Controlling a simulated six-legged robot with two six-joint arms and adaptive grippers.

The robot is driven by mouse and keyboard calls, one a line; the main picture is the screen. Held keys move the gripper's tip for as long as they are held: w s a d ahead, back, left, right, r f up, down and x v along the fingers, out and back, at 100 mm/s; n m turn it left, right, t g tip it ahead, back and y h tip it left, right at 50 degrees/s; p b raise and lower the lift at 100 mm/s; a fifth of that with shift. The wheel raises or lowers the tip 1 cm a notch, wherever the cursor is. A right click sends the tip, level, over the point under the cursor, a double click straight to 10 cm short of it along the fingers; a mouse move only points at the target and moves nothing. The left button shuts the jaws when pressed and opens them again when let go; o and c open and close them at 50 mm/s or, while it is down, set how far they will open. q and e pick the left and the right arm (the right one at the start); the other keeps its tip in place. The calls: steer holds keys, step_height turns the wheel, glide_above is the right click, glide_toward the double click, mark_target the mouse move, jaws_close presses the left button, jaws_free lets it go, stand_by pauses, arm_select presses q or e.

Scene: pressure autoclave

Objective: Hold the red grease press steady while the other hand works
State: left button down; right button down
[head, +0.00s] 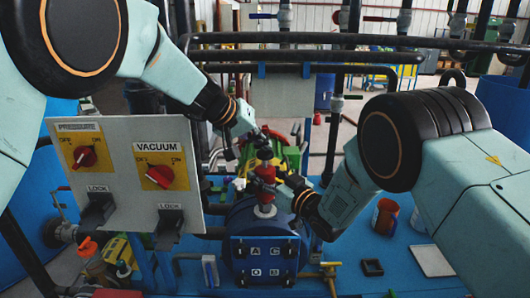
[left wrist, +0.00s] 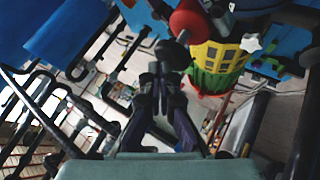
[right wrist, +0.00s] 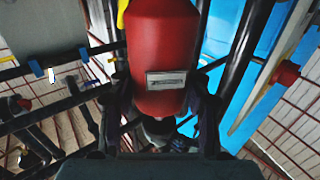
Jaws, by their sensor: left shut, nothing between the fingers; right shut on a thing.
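The red grease press (head: 266,174) stands upright on top of the blue drum-shaped vessel (head: 262,235) in the head view. In the right wrist view its red body (right wrist: 160,40) with a small label fills the space between my fingers. My right gripper (head: 280,184) is shut on the press from the right side. My left gripper (head: 258,136) is shut and empty, just above the black top (head: 264,154) of the press. In the left wrist view its closed fingertips (left wrist: 168,62) are close below a red rounded part (left wrist: 188,24). Whether they touch the press is unclear.
A grey panel (head: 122,140) with red PRESSURE and VACUUM knobs stands at the left. Black pipes (head: 300,40) cross behind.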

mark_target(262, 153)
arm_select(q)
steer(key=shift+s+f, duration=0.1)
steer(key=shift+f, duration=1.1)
stand_by(0.9)
steer(key=shift+r, duration=1.8)
steer(key=shift+r, duration=2.55)
stand_by(0.4)
step_height(262, 153, up, 4)
steer(key=shift+f, duration=0.1)
steer(key=shift+f, duration=0.1)
